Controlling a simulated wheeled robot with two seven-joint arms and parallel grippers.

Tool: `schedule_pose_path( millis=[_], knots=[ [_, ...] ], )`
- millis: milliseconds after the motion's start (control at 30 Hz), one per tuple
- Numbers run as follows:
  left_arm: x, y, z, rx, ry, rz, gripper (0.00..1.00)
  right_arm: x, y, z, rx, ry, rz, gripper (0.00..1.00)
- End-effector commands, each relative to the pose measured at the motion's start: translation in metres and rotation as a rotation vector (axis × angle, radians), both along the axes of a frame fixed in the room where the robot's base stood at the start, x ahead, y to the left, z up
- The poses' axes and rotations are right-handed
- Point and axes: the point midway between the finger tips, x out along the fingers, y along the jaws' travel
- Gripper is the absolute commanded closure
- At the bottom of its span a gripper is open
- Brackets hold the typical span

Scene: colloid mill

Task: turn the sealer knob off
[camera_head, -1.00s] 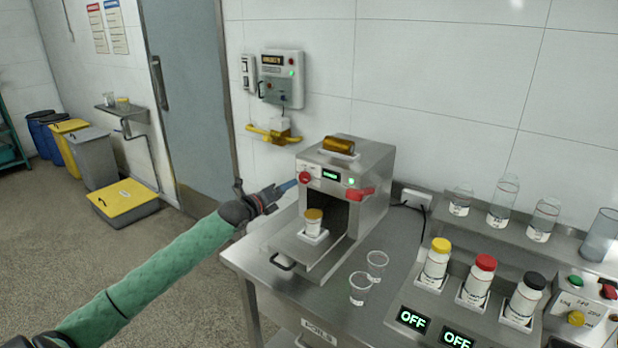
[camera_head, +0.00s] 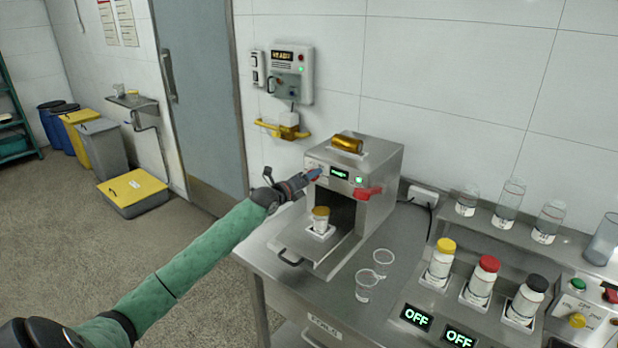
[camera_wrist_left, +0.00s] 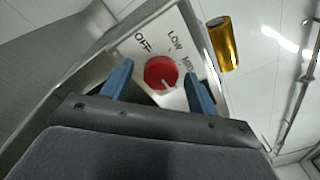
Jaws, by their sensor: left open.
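The sealer (camera_head: 376,215) is a steel box on the bench, with a lit green display and a gold roll on top. Its red knob (camera_wrist_left: 160,73) shows in the left wrist view beside the printed words OFF, LOW and MID. A small pale mark shows on the knob's lower edge. My left gripper (camera_wrist_left: 159,80) is open, its blue fingers on either side of the knob with small gaps. In the head view my left gripper (camera_head: 314,174) is at the sealer's upper left front and hides the knob. My right gripper is not in view.
A red lever (camera_head: 368,192) sticks out right of the display. A gold-topped cup (camera_head: 320,219) stands on the pulled-out tray below. Two clear cups (camera_head: 366,286) and several capped bottles (camera_head: 440,262) stand to the right. A wall box (camera_head: 291,75) hangs behind.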

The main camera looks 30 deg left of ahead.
Motion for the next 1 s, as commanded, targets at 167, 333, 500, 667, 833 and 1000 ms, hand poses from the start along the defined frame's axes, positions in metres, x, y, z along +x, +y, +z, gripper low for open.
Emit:
schedule_pose_path(
  millis=[167,333,500,667,833,1000],
  knots=[
    [0.000,0.000,0.000,0.000,0.000,0.000,0.41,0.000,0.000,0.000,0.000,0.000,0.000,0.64],
    [0.000,0.000,0.000,0.000,0.000,0.000,0.66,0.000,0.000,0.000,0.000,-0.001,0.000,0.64],
    [0.000,0.000,-0.001,0.000,0.001,0.001,0.85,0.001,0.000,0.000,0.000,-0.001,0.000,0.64],
    [0.000,0.000,-0.001,-0.010,0.002,0.000,0.85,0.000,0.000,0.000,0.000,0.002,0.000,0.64],
    [0.000,0.000,-0.002,-0.062,0.004,0.000,0.85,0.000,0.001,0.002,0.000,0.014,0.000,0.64],
    [0.000,0.000,-0.003,-0.163,0.014,0.000,0.85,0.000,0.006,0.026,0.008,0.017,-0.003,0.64]
  ],
)
